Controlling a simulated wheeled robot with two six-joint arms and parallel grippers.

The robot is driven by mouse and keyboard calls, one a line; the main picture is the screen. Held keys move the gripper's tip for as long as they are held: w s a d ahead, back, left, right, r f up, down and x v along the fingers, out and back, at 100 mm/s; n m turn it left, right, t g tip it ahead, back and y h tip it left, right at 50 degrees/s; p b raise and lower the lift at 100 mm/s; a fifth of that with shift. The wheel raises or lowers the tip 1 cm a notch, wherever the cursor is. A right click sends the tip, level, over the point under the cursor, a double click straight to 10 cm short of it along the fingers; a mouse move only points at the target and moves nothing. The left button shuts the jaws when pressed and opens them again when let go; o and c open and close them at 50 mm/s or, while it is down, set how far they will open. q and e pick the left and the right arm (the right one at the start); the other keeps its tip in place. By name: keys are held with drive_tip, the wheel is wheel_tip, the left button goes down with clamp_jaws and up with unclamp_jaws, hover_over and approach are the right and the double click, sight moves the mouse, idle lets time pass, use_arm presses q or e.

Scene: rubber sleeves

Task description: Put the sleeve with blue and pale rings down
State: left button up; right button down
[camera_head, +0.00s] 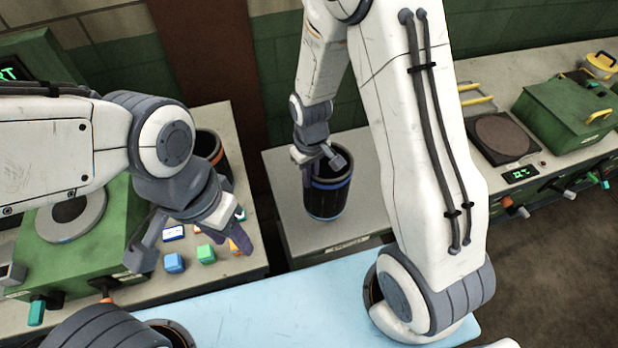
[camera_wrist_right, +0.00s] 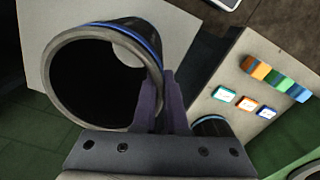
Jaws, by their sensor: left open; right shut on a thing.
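The sleeve with blue and pale rings (camera_head: 328,200) is a dark open tube with a blue band near its bottom. It is roughly upright over the grey middle counter (camera_head: 290,225); whether it touches the top, I cannot tell. My right gripper (camera_head: 318,160) is shut on it near the upper rim. The right wrist view shows its wide round opening and blue ring (camera_wrist_right: 128,34) beside my right gripper's fingers (camera_wrist_right: 163,105). My left gripper (camera_head: 195,245) is open and empty over the left counter.
Another dark sleeve (camera_head: 226,168) with an orange band stands on the left counter, behind several coloured blocks (camera_head: 174,262) and small cards. A green machine (camera_head: 100,235) is at the left. A green box (camera_head: 565,110) and a round plate (camera_head: 502,135) are at the right.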

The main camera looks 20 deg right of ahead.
drive_tip(key=f, duration=0.1)
drive_tip(key=w+f+p, duration=0.1)
drive_tip(key=f, duration=0.1)
drive_tip(key=w+f+p, duration=0.1)
drive_tip(key=f, duration=0.1)
drive_tip(key=shift+w+f, duration=0.15)
idle(0.3)
drive_tip(key=shift+f, duration=0.2)
drive_tip(key=c, duration=1)
unclamp_jaws()
drive_tip(key=shift+o, duration=0.2)
